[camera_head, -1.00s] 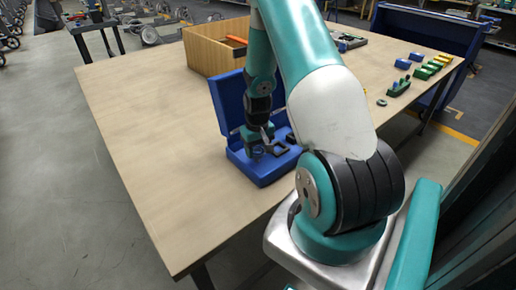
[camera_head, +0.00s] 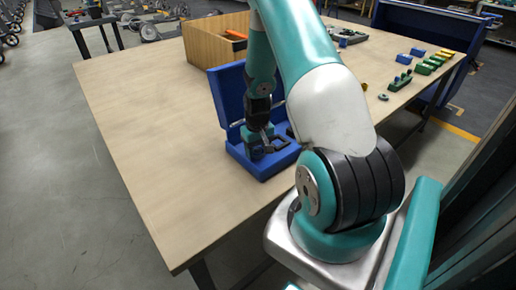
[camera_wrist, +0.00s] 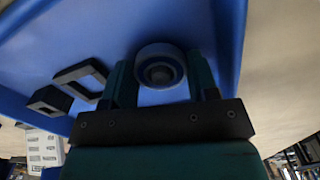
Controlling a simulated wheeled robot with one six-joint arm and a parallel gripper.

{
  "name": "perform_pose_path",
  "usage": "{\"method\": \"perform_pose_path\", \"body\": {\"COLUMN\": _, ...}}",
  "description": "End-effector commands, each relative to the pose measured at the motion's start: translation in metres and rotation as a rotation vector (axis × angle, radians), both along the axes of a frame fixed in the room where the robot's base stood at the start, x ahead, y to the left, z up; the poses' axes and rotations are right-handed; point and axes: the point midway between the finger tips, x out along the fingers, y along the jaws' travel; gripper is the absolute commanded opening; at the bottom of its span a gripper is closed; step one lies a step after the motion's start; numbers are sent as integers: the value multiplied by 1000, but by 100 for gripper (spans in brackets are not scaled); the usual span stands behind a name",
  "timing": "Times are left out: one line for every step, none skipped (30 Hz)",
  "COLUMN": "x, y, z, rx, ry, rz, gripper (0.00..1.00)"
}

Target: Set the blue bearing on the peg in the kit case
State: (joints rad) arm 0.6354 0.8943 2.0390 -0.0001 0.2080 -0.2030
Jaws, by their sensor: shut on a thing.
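The blue kit case (camera_head: 262,173) stands open on the table, its lid (camera_head: 229,93) raised at the back left. My gripper (camera_head: 258,150) points down into the left part of the case. In the wrist view my gripper (camera_wrist: 160,82) is shut on the blue bearing (camera_wrist: 143,64), a ring held between the two fingers over the blue case floor (camera_wrist: 215,25). A grey round shape shows in the ring's hole; I cannot tell whether it is the peg inside the bearing or below it. In the head view the gripper mostly hides the bearing.
Dark square frames (camera_wrist: 82,76) sit in the case beside the gripper. A wooden box (camera_head: 208,45) stands behind the case. Green and blue parts (camera_head: 402,80) and a small ring (camera_head: 383,97) lie at the right of the table. The table's left side is clear.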

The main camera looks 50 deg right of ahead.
Motion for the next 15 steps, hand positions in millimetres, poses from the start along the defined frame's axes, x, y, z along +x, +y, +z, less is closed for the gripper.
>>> {"method": "perform_pose_path", "body": {"x": 0, "y": 0, "z": -3, "rx": 0, "ry": 0, "rz": 0, "gripper": 28}}
{"method": "perform_pose_path", "body": {"x": 0, "y": 0, "z": -4, "rx": 0, "ry": 0, "rz": 0, "gripper": 28}}
{"method": "perform_pose_path", "body": {"x": 0, "y": 0, "z": -5, "rx": 0, "ry": 0, "rz": 0, "gripper": 28}}
{"method": "perform_pose_path", "body": {"x": 0, "y": 0, "z": -5, "rx": 0, "ry": 0, "rz": 0, "gripper": 56}}
{"method": "perform_pose_path", "body": {"x": 0, "y": 0, "z": -4, "rx": 0, "ry": 0, "rz": 0, "gripper": 63}}
{"method": "perform_pose_path", "body": {"x": 0, "y": 0, "z": -4, "rx": 0, "ry": 0, "rz": 0, "gripper": 72}}
{"method": "perform_pose_path", "body": {"x": 0, "y": 0, "z": -4, "rx": 0, "ry": 0, "rz": 0, "gripper": 79}}
{"method": "perform_pose_path", "body": {"x": 0, "y": 0, "z": -4, "rx": 0, "ry": 0, "rz": 0, "gripper": 84}}
{"method": "perform_pose_path", "body": {"x": 0, "y": 0, "z": -4, "rx": 0, "ry": 0, "rz": 0, "gripper": 84}}
{"method": "perform_pose_path", "body": {"x": 0, "y": 0, "z": -4, "rx": 0, "ry": 0, "rz": 0, "gripper": 84}}
{"method": "perform_pose_path", "body": {"x": 0, "y": 0, "z": -4, "rx": 0, "ry": 0, "rz": 0, "gripper": 84}}
{"method": "perform_pose_path", "body": {"x": 0, "y": 0, "z": -4, "rx": 0, "ry": 0, "rz": 0, "gripper": 84}}
{"method": "perform_pose_path", "body": {"x": 0, "y": 0, "z": -4, "rx": 0, "ry": 0, "rz": 0, "gripper": 84}}
{"method": "perform_pose_path", "body": {"x": 0, "y": 0, "z": -4, "rx": 0, "ry": 0, "rz": 0, "gripper": 84}}
{"method": "perform_pose_path", "body": {"x": 0, "y": 0, "z": -3, "rx": 0, "ry": 0, "rz": 0, "gripper": 84}}
